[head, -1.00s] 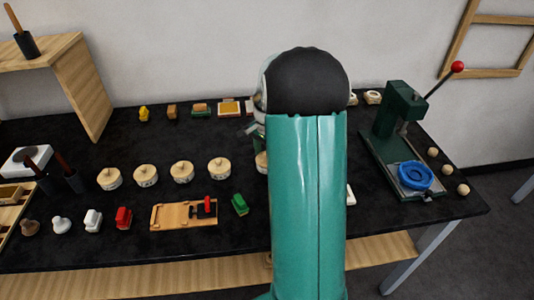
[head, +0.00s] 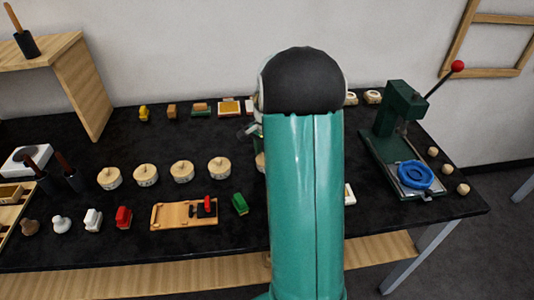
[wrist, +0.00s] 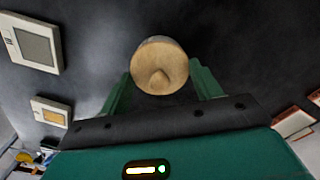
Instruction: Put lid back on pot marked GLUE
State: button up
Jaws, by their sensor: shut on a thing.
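My gripper (wrist: 160,85) is shut on a round pale wooden lid (wrist: 159,52) with a small knob, seen between the green fingers in the wrist view. Dark tabletop lies behind it. In the head view my arm hides most of the gripper and the lid. A row of pale round pots with knobbed tops stands mid-table: the leftmost (head: 109,179), then others (head: 146,176), (head: 182,172) and (head: 219,169). Another pale pot (head: 260,162) is mostly hidden behind my arm. The dark markings on the pots are too small to read, so I cannot tell which says GLUE.
A green press (head: 400,125) with a blue ring (head: 415,175) stands at the right, with wooden balls beside it. A wooden board (head: 180,214), a green block (head: 239,204) and several stamps lie along the front. Small blocks line the back. A wooden shelf (head: 85,85) stands at the left.

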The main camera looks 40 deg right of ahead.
dwell(0.4)
jog(key=o, duration=1.3)
jog(key=shift+r, duration=0.1)
jog(key=shift+r, duration=3.45)
grip_shut()
jog(key=shift+f, duration=1.7)
